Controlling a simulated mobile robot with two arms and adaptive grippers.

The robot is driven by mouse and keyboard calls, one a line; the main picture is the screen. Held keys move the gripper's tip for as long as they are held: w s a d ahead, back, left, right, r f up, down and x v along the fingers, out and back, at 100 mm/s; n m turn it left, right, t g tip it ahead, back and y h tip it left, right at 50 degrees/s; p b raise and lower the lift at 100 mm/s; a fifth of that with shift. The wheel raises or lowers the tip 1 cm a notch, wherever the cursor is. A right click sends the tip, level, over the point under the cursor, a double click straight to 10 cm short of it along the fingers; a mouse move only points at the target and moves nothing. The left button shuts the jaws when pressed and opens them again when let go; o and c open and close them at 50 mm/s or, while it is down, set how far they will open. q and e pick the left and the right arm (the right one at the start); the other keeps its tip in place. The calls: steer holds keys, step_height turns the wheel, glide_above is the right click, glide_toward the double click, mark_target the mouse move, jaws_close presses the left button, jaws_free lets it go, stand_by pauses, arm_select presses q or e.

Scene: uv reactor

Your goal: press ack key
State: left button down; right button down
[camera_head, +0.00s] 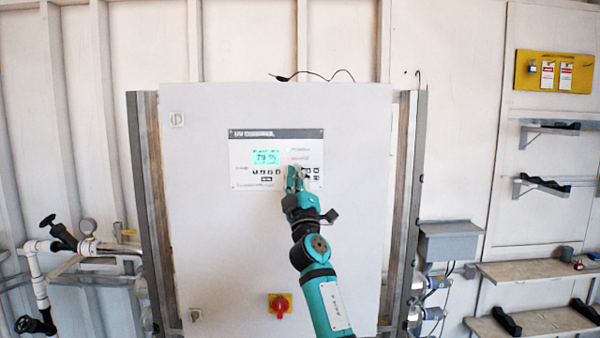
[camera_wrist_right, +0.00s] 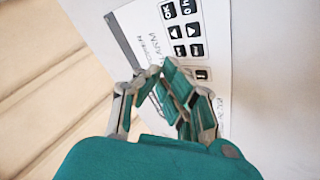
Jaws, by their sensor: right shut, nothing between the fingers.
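The control panel (camera_head: 250,180) is on the front of a white cabinet, with a lit cyan display (camera_head: 266,157) and small dark keys (camera_head: 264,171) below it. My right gripper (camera_head: 294,172) is shut and empty, in front of the panel's right part, covering some keys there. In the right wrist view, the gripper (camera_wrist_right: 178,78) is close to the panel face, beside a dark keypad (camera_wrist_right: 185,30) with an OK key and arrow keys. I cannot tell which key is the ack key, nor whether the fingertips touch the panel. My left gripper is not in view.
A red and yellow rotary switch (camera_head: 280,304) is low on the cabinet door (camera_head: 220,240). Pipes and a black-handled valve (camera_head: 60,234) stand at the left. A grey box (camera_head: 449,242) and shelves (camera_head: 540,270) are at the right.

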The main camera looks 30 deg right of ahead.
stand_by(0.8)
steer(key=shift+w+d+f+b, duration=0.1)
steer(key=shift+w+b, duration=0.05)
steer(key=shift+b, duration=0.35)
steer(key=shift+w+d, duration=0.1)
steer(key=shift+w, duration=0.1)
steer(key=shift+w+d+b, duration=0.15)
steer(key=shift+w+b, duration=0.05)
steer(key=shift+b, duration=0.3)
stand_by(0.3)
steer(key=shift+s+a+r+p, duration=0.2)
steer(key=shift+s+p, duration=0.1)
steer(key=shift+p, duration=0.2)
steer(key=shift+s+a, duration=0.2)
steer(key=shift+s, duration=0.15)
